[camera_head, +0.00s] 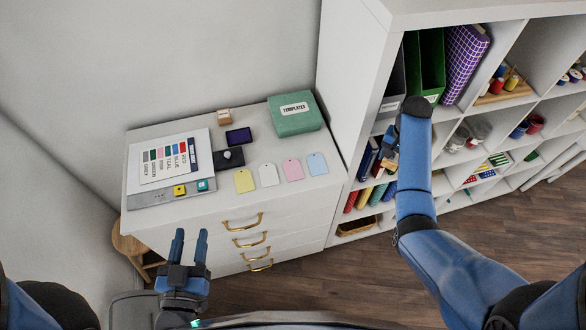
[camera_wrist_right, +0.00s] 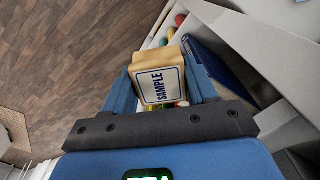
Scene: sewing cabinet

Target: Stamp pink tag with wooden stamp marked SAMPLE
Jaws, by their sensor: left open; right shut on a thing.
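The pink tag (camera_head: 292,170) lies flat on the white cabinet top in the head view, between a white tag and a blue tag. The wooden stamp marked SAMPLE (camera_wrist_right: 159,78) is between the fingers of my right gripper (camera_wrist_right: 161,92), with its label facing the wrist camera. In the head view my right gripper (camera_head: 389,152) is in front of the shelf, right of the cabinet, and the stamp is partly hidden there. My left gripper (camera_head: 188,248) is open and empty, in front of the cabinet.
A yellow tag (camera_head: 244,181), white tag (camera_head: 268,175) and blue tag (camera_head: 317,164) lie beside the pink one. An ink pad (camera_head: 239,136), black box (camera_head: 230,158), wooden block (camera_head: 224,117), green TEMPLATES box (camera_head: 295,115) and colour chart (camera_head: 165,159) stand behind and left. The shelf wall (camera_head: 352,80) rises at right.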

